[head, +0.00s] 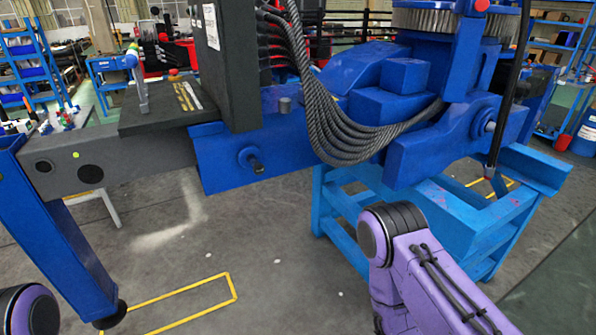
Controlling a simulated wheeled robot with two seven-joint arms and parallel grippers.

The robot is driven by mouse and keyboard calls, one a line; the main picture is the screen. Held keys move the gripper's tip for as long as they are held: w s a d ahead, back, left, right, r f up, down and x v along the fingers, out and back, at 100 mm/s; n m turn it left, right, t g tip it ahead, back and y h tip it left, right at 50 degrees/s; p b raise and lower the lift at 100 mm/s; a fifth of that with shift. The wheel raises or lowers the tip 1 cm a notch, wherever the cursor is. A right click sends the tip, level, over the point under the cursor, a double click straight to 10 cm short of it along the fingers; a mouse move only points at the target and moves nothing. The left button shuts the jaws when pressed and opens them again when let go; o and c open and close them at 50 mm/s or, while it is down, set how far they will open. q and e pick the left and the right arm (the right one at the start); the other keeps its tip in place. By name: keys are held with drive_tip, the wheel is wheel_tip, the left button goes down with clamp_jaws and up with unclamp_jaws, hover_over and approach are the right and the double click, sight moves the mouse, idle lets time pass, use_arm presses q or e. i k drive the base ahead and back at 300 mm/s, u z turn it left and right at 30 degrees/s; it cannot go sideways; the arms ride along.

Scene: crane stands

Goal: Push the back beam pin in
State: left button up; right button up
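A second pin (490,126) shows in the blue housing at the right. I cannot tell from this view which one is the back beam pin. A grey beam (120,157) runs out of the left housing to a blue outrigger leg (62,235). Neither gripper is in view. Only a purple and black link of my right arm shows at the lower right, and part of my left arm at the lower left corner.
A light blue steel stand (345,222) supports the crane at the right. Thick dark hoses (345,135) hang in front of the crane body. The floor below the left housing is clear, with a yellow marking (190,290). Shelves and workbenches stand behind.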

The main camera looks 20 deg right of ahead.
sight(258, 169)
drive_tip(key=z, duration=0.35)
drive_tip(key=i, duration=1)
drive_tip(key=u, duration=0.15)
drive_tip(key=k, duration=1.05)
drive_tip(key=z, duration=1.1)
drive_tip(key=i, duration=1.1)
drive_tip(key=u, duration=0.55)
